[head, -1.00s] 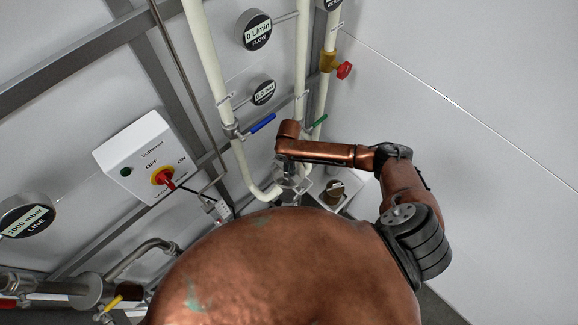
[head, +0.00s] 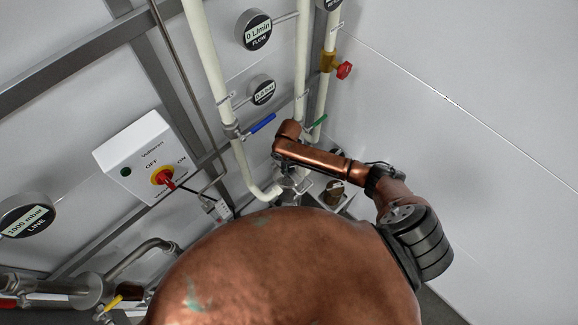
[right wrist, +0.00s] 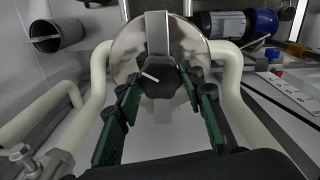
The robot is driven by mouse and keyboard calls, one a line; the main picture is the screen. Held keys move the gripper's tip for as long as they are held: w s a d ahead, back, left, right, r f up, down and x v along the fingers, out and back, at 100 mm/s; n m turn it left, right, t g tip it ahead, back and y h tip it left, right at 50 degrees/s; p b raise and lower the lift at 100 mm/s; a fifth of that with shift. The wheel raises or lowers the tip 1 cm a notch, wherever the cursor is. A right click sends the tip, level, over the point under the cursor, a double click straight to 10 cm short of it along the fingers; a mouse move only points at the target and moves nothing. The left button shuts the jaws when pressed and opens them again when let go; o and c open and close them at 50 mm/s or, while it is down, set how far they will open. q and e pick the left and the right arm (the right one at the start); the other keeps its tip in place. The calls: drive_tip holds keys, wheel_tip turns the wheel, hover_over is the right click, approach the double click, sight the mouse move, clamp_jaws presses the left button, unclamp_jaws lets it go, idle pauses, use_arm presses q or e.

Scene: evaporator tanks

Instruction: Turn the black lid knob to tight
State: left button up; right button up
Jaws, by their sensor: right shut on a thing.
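The black lid knob (right wrist: 160,78) shows in the right wrist view, with a white pointer line slanting up and left across its face. It sits in front of a shiny round metal lid (right wrist: 188,42) with a grey bar across it. My right gripper (right wrist: 162,92) has its green fingers on both sides of the knob and is shut on it. In the head view my right gripper (head: 291,184) shows small below the bent copper arm; the knob cannot be made out there. The tight marking cannot be made out. My left gripper is not in view.
Cream pipes (right wrist: 97,90) flank the lid. In the head view, a white switch box (head: 146,155) with a red-yellow knob stands left, and a blue-handled valve (head: 262,123) and a green-handled valve (head: 320,122) are close to the arm. The right wall (head: 480,130) is bare.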

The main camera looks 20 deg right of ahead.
sight(289, 167)
drive_tip(key=m, duration=0.5)
drive_tip(key=shift+m, duration=0.4)
drive_tip(key=m, duration=0.5)
drive_tip(key=shift+m, duration=0.4)
drive_tip(key=o, duration=1.2)
drive_tip(key=shift+c, duration=0.2)
drive_tip(key=shift+r, duration=0.15)
wheel_tip(289, 167, up, 12)
